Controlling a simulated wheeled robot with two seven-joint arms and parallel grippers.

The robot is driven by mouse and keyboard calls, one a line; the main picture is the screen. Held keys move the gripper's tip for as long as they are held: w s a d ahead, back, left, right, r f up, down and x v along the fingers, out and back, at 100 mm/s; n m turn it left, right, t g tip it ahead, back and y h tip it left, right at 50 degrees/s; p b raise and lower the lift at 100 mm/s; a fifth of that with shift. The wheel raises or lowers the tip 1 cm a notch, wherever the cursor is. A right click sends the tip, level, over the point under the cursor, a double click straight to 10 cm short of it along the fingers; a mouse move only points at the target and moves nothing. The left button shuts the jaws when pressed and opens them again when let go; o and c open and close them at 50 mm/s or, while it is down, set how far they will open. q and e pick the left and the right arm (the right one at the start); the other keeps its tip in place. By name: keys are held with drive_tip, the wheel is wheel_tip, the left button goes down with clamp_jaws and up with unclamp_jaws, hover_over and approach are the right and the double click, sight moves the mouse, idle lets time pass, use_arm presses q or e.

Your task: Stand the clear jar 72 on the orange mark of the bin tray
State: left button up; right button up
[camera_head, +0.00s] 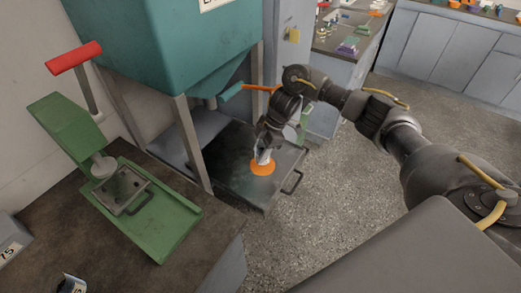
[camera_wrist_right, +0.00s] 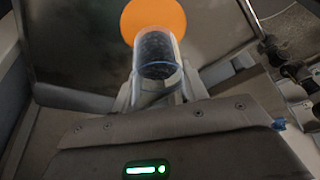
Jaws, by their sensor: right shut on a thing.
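The clear jar (camera_head: 264,157) is in my right gripper (camera_head: 262,148), which is shut on it. In the right wrist view the jar (camera_wrist_right: 157,57) looks transparent with a dark inside, between the fingers (camera_wrist_right: 157,88). The orange mark (camera_head: 263,168) is a round disc on the dark bin tray (camera_head: 235,183). The jar overlaps the mark in the head view. In the right wrist view it covers the near edge of the mark (camera_wrist_right: 153,17). I cannot tell whether the jar's base touches it. The jar's number is not readable. My left gripper is not in view.
A teal hopper (camera_head: 165,45) on grey legs stands above and behind the tray. A green press (camera_head: 140,200) with a red handle (camera_head: 74,58) stands on the left bench. A small labelled object (camera_head: 72,284) lies at the bench's front. Open floor (camera_head: 325,190) is right of the tray.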

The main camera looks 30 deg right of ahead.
drive_tip(key=shift+p, duration=0.4)
idle(0.3)
drive_tip(key=shift+f, duration=0.15)
idle(0.5)
drive_tip(key=shift+f+b, duration=0.3)
drive_tip(key=shift+f, duration=0.05)
drive_tip(key=shift+f, duration=0.35)
drive_tip(key=shift+f, duration=0.4)
idle(0.7)
drive_tip(key=shift+f, duration=0.2)
idle(0.5)
drive_tip(key=o, duration=1.1)
